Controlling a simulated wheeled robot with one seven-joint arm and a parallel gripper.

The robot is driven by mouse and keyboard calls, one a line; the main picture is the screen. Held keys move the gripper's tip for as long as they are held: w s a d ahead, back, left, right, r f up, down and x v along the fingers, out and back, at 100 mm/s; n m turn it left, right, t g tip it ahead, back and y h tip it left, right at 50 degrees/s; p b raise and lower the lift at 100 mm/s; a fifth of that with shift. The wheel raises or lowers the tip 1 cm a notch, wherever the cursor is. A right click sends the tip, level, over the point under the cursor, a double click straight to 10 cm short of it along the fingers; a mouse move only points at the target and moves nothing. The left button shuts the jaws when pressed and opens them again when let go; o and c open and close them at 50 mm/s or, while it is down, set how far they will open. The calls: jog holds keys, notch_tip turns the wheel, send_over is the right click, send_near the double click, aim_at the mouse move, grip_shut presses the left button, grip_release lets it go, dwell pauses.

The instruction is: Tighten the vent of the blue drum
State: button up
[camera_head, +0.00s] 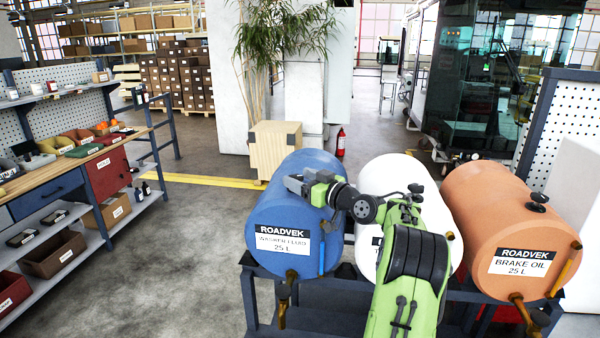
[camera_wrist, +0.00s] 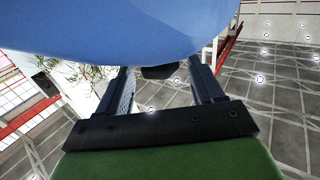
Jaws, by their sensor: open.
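The blue drum (camera_head: 275,225), labelled washer fluid, lies on its side at the left of the rack. My gripper (camera_head: 298,186) is at the upper right of this drum, with the arm reaching over the white drum. In the wrist view, the blue drum (camera_wrist: 140,30) fills the top. A dark knob, seemingly its vent (camera_wrist: 160,71), sticks out from the drum's surface. My open gripper (camera_wrist: 161,80) has one finger on each side of the knob, with gaps visible. In the head view the vent is hidden by my gripper.
The white drum (camera_head: 395,175) and orange drum (camera_head: 500,225) share the dark blue rack (camera_head: 330,292), each with a black knob on top. Brass taps stick out in front. A workbench (camera_head: 60,175) stands at left. Grey floor between bench and rack is clear.

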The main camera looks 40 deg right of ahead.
jog(key=shift+w+f, duration=0.1)
jog(key=shift+w, duration=0.3)
jog(key=shift+s, duration=0.1)
jog(key=shift+c, duration=0.5)
jog(key=c, duration=1)
jog(key=shift+o, duration=0.2)
jog(key=shift+a+h+b, duration=0.1)
jog(key=shift+h+b, duration=0.2)
jog(key=shift+b, duration=0.15)
